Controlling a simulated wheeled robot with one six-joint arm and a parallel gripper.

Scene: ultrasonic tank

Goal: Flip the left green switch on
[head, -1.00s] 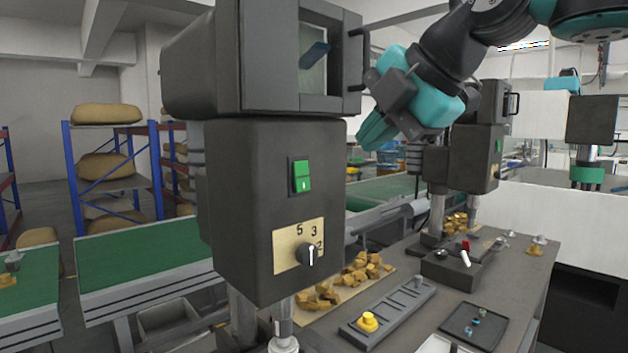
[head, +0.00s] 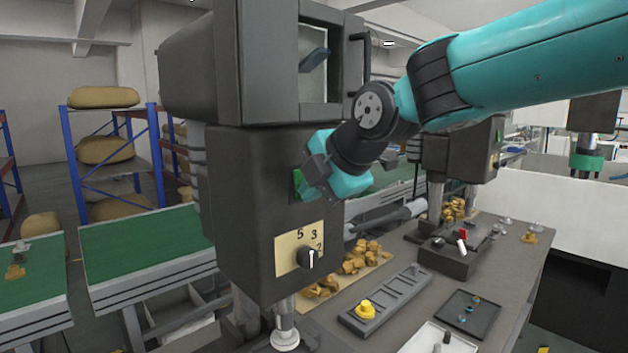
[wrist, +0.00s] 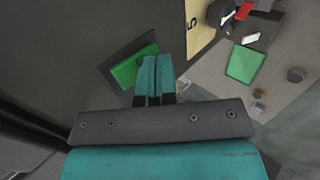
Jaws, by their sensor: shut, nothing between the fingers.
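The left green switch (head: 298,184) is on the front face of the near dark grey machine, mostly hidden behind my gripper in the head view. In the wrist view the green switch (wrist: 134,66) sits in a dark plate, just left of the fingertips. My gripper (wrist: 154,72) is shut and empty, its teal fingers side by side at the right edge of the switch. In the head view my gripper (head: 312,190) is right at the machine's face over the switch. I cannot tell whether the fingers touch the switch.
Below the switch is a dial (head: 308,258) on a yellow numbered plate. A second similar machine (head: 455,150) stands behind at right. The bench holds a grey tray with a yellow knob (head: 365,308), brown chunks (head: 362,258) and a control box (head: 450,256).

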